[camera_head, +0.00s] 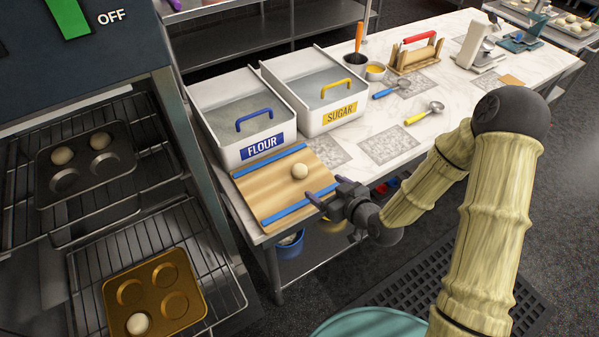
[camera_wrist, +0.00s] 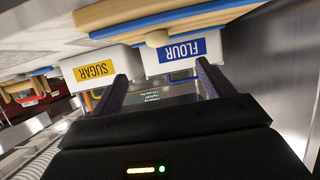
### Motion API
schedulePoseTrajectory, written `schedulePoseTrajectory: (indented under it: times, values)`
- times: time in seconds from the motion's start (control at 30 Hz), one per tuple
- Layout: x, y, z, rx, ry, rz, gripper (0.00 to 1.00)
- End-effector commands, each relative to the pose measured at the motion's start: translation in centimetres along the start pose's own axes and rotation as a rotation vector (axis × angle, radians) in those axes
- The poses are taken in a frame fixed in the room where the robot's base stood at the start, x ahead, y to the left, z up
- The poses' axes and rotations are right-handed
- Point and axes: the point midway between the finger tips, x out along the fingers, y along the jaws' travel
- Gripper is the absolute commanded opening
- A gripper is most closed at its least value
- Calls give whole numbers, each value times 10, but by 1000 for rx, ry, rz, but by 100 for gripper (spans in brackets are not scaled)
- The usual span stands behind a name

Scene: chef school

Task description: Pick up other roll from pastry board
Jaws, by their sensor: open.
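One pale round roll (camera_head: 300,171) sits on the wooden pastry board (camera_head: 262,190), toward its right side. The board has blue strips along two edges. My gripper (camera_head: 323,188) is open and empty at the board's right edge, its purple fingers pointing toward the roll and apart from it. In the wrist view, which looks upside down, the roll (camera_wrist: 157,38) shows near the top, beyond and roughly between the open fingertips (camera_wrist: 162,70). The board (camera_wrist: 215,16) shows there too.
A FLOUR bin (camera_head: 228,125) and a SUGAR bin (camera_head: 315,95) stand close behind the board. At left, an open oven holds a dark pan (camera_head: 82,172) with two rolls and a bronze pan (camera_head: 150,287) with one. Scoops (camera_head: 425,112) lie farther right on the counter.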

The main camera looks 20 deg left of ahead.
Motion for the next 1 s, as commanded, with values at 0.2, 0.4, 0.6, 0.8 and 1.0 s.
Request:
schedulePoseTrajectory:
  times: [0.2,0.4,0.6,0.8,1.0]
  values:
    - [40,0,0,0,2,-1,80]
    - [69,0,0,0,1,0,80]
    - [74,0,0,1,0,1,80]
    - [75,0,0,0,0,1,80]
    - [96,2,6,1,1,-1,80]
